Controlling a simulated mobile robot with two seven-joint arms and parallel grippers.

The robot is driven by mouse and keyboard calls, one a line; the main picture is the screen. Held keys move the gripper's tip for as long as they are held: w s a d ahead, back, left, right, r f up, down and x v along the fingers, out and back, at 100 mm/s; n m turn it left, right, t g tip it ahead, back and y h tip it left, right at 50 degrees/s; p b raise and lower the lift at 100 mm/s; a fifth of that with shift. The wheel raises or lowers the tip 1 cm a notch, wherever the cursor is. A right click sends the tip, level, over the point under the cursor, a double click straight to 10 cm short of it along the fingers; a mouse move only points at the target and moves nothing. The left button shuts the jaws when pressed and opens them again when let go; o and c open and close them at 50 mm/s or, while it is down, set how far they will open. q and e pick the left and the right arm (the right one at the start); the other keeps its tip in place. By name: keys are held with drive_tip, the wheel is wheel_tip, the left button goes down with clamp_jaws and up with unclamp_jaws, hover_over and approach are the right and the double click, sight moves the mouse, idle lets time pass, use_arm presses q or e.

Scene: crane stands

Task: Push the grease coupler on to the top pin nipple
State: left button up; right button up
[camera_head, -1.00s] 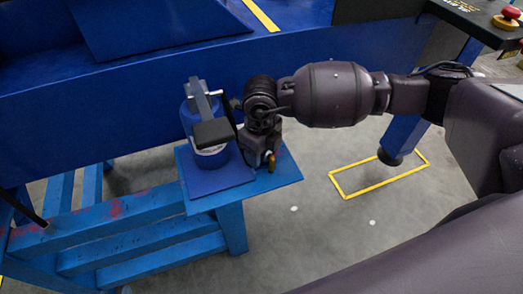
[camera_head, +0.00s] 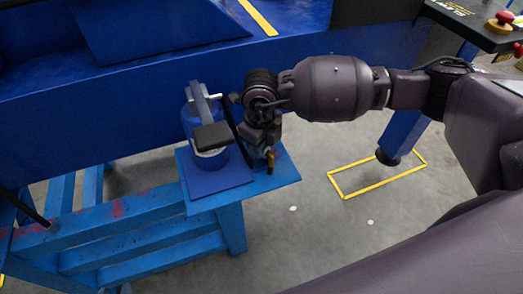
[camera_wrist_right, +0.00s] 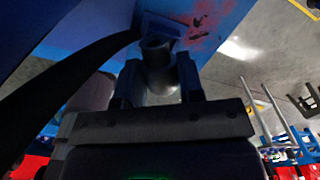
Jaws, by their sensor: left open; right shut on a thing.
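My right gripper (camera_head: 264,150) is at the right edge of the small blue platform, beside the blue grease pump (camera_head: 205,170). In the right wrist view its fingers (camera_wrist_right: 157,88) are shut on a grey cylindrical piece, which I take for the grease coupler (camera_wrist_right: 158,62). A small brass-coloured tip (camera_head: 271,163) shows under the gripper in the head view. A black hose (camera_head: 234,122) runs by the pump towards the gripper, and it crosses the left of the wrist view (camera_wrist_right: 75,65). I cannot make out the top pin nipple. My left gripper is not in view.
The pump stands on the blue platform (camera_head: 240,199), its dark handle grip (camera_head: 213,136) on the gripper's left. A large blue beam (camera_head: 110,125) runs behind. A yellow floor outline (camera_head: 345,196) lies to the right, with open grey floor around it.

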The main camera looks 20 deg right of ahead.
drive_tip(key=shift+r+p, duration=0.7)
drive_tip(key=shift+r, duration=0.65)
drive_tip(key=shift+s+f, duration=0.1)
